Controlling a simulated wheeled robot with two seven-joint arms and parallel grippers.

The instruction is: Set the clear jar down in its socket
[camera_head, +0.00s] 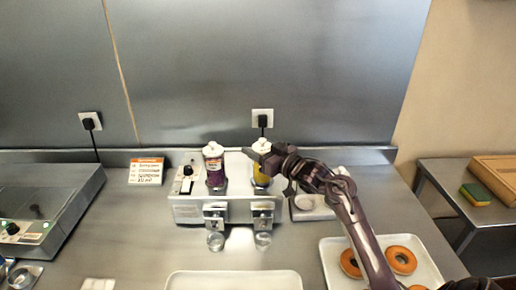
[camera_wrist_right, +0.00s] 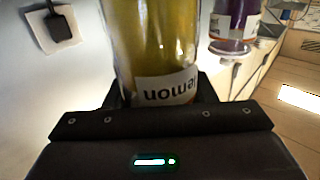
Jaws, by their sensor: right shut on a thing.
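The clear jar (camera_head: 261,177) holds yellow contents and has a white lid. It is upright at the right-hand place of the metal dispenser (camera_head: 190,212). In the right wrist view the jar (camera_wrist_right: 155,40) shows an upside-down "lemon" label. My right gripper (camera_head: 262,160) comes in from the right and is shut on the jar, covering part of it in the head view. The socket under the jar is hidden, so I cannot tell whether the base is seated. My left gripper is not in view.
A purple jar (camera_head: 215,172) stands at the dispenser's left-hand place, close beside the clear jar. A label card (camera_head: 146,170) stands to the left. A white tray with doughnuts (camera_head: 403,260) is at front right, and an empty white tray (camera_head: 234,281) at front centre.

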